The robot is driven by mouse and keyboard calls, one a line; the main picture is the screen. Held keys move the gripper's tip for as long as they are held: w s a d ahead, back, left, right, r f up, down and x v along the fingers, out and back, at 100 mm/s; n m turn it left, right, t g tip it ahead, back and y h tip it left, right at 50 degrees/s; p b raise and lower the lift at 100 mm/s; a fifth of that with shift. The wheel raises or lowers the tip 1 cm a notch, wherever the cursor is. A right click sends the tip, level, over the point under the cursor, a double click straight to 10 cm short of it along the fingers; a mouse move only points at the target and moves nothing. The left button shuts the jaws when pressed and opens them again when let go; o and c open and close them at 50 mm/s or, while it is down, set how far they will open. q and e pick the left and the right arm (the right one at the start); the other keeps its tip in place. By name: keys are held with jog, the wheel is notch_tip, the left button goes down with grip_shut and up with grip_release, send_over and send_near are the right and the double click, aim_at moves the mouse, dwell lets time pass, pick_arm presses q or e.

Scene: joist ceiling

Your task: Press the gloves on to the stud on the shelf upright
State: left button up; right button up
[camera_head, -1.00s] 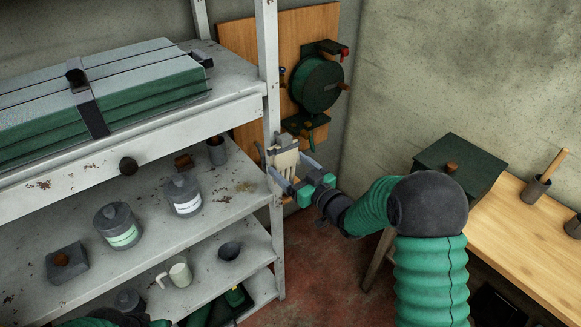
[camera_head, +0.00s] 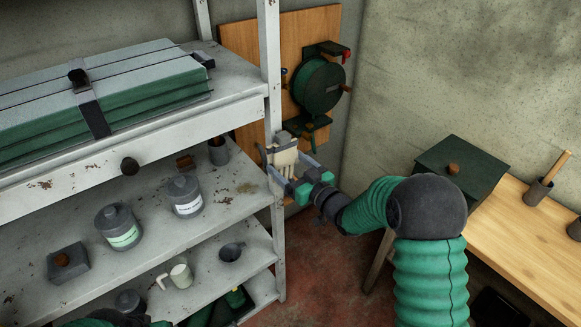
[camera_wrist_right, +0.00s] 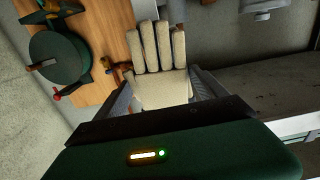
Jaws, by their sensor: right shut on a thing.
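The cream gloves (camera_head: 285,160) are at the front shelf upright (camera_head: 272,100), held by my right gripper (camera_head: 284,173). In the right wrist view the gloves (camera_wrist_right: 160,65) show with their fingers pointing away from the gripper, between its two fingers (camera_wrist_right: 163,92). The gripper is shut on the gloves. The stud is not clearly visible, and I cannot tell whether the gloves touch the upright. Only a part of my left arm shows at the bottom left of the head view; its gripper is not seen.
A wooden board with a green reel (camera_head: 318,85) is behind the upright. The grey shelf (camera_head: 235,185) holds jars (camera_head: 118,228), a cup and a knob block. A wooden bench (camera_head: 520,235) with a dark green box (camera_head: 462,165) stands at right.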

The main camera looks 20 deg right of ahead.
jog(key=shift+w+a, duration=0.1)
jog(key=shift+w, duration=0.3)
jog(key=shift+w+a, duration=0.15)
jog(key=shift+w, duration=0.2)
jog(key=o, duration=1.3)
jog(key=shift+o, duration=0.9)
jog(key=b+v, duration=0.1)
jog(key=v, duration=1.9)
jog(key=shift+s+d, duration=0.25)
jog(key=shift+s, duration=0.05)
jog(key=shift+f, duration=0.1)
